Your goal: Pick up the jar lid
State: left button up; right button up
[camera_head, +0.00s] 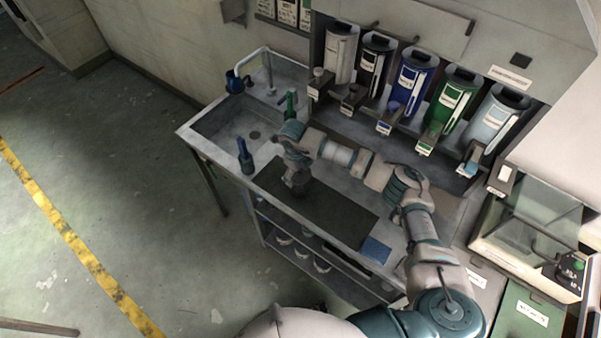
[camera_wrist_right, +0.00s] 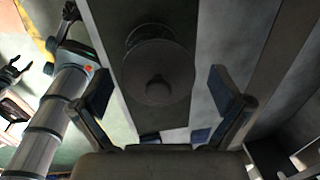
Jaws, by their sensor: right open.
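The jar lid (camera_wrist_right: 158,72) is a dark grey round disc with a knob in its middle, seen in the right wrist view. A ringed rim shows just behind it, perhaps the jar. My right gripper (camera_head: 298,176) is over the dark mat in the head view, pointing down. Its two blue-padded fingers are spread on either side of the lid in the wrist view, with gaps on both sides. In the head view the gripper hides most of the lid. My left gripper is not in the head view; a dark claw shape at the wrist view's left edge is unclear.
The dark mat (camera_head: 340,215) lies on a steel counter with a sink (camera_head: 232,125) at its left. A blue bottle (camera_head: 245,157) and a green bottle (camera_head: 290,104) stand near the sink. Several coloured dispensers line the back wall. A blue pad (camera_head: 375,250) lies right of the mat.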

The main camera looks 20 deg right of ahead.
jog(key=shift+a, duration=0.1)
jog(key=c, duration=1)
